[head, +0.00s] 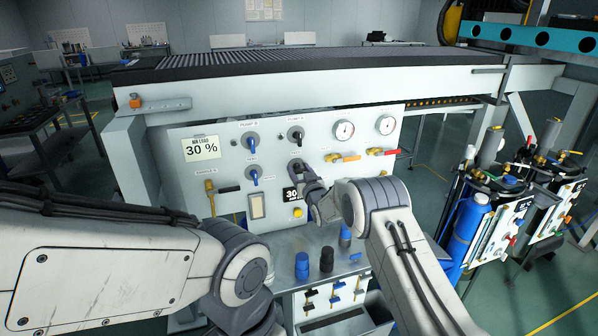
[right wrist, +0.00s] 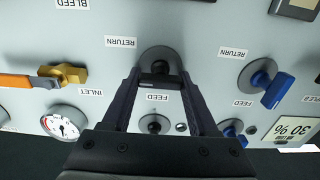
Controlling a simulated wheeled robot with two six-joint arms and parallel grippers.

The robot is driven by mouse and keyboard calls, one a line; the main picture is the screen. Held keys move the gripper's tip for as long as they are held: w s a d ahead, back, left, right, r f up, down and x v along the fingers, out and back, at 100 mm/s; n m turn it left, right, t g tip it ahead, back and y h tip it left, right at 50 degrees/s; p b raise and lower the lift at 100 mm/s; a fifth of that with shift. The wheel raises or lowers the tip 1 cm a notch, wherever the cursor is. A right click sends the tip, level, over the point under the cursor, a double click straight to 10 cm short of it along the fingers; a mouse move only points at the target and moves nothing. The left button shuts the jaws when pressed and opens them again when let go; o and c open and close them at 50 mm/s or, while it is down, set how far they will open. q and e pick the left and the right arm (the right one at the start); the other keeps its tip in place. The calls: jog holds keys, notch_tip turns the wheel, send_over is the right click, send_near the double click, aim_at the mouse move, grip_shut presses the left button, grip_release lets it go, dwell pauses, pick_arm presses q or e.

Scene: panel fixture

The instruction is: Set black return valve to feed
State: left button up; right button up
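The black return valve (right wrist: 156,77) shows in the right wrist view on a round grey base, between labels reading RETURN and FEED. The picture is upside down there. My right gripper (right wrist: 160,78) reaches to the panel with one finger on each side of the valve's handle. The fingers are apart, and I see no clear grip on the handle. In the head view the right gripper (head: 308,180) covers most of this valve. My left arm lies across the lower left of the head view; its gripper does not show.
The panel (head: 235,136) also carries a blue return valve (right wrist: 264,84), a black pump knob (head: 296,134), gauges (head: 344,130) and an orange-handled inlet valve (right wrist: 62,77). Blue and black cylinders (head: 302,262) stand on the shelf below. A bottle cart (head: 468,225) is at the right.

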jog(key=shift+f+n+b, duration=0.1)
jog(key=shift+n+b, duration=0.2)
jog(key=shift+b, duration=0.45)
jog(key=n+b, duration=0.5)
jog(key=b, duration=0.2)
jog(key=n+b, duration=0.5)
jog(key=b, duration=0.2)
jog(key=n+b, duration=0.5)
jog(key=b, duration=0.3)
jog(key=shift+s+a+f, duration=0.1)
jog(key=shift+a+f, duration=0.15)
jog(key=shift+f, duration=0.05)
jog(key=shift+r+n+b, duration=0.15)
jog(key=shift+n+b, duration=1.15)
jog(key=shift+b, duration=0.1)
jog(key=o, duration=1.4)
